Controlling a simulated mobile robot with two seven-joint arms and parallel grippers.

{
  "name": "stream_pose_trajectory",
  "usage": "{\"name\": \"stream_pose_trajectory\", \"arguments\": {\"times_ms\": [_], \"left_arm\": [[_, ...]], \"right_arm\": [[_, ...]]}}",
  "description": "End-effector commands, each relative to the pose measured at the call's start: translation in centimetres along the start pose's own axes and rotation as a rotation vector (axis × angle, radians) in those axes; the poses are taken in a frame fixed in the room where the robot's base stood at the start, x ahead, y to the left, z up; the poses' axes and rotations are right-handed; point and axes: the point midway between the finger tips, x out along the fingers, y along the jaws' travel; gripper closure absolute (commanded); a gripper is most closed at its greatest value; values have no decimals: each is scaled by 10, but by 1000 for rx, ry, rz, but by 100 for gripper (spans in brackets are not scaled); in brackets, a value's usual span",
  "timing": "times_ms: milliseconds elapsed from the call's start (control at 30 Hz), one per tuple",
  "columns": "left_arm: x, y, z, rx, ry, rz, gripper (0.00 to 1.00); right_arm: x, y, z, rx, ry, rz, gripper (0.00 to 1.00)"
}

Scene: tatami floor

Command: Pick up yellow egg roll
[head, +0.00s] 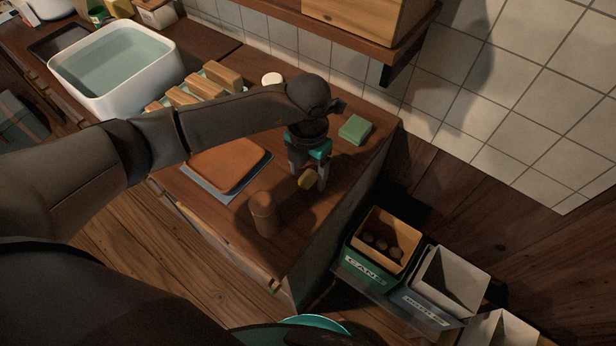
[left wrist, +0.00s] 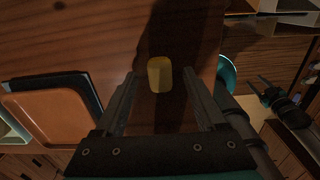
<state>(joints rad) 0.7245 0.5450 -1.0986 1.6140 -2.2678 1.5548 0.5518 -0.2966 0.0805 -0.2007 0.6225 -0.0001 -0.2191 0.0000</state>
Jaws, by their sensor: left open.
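The yellow egg roll (head: 308,179) is a small, short piece on the wooden counter, near the counter's right end. It also shows in the left wrist view (left wrist: 160,74), ahead of the fingers and midway between them. My left gripper (head: 308,181) points down over it, one finger on each side. Its fingers (left wrist: 161,95) are apart and nothing is held between them. I cannot tell whether either finger touches the egg roll.
A brown tray (head: 228,165) on a blue mat lies left of the gripper. A brown cylinder (head: 264,214) stands in front. A green block (head: 355,129) lies behind right. A sink basin (head: 120,75) is far left. Labelled bins (head: 367,262) stand below the counter's right end.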

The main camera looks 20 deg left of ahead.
Motion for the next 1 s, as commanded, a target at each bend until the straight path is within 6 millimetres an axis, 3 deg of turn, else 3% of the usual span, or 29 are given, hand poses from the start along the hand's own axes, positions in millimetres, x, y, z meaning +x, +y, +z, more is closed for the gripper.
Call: {"name": "stream_pose_trajectory", "arguments": {"times_ms": [100, 700, 1000], "left_arm": [[0, 0, 0, 1, 0, 0, 31], [-1, 0, 0, 0, -1, 0, 98], [-1, 0, 0, 0, -1, 0, 100]], "right_arm": [[0, 0, 2, 0, -3, 0, 50], [0, -1, 5, 1, -8, -1, 50], [0, -1, 5, 1, -9, -1, 50]]}}
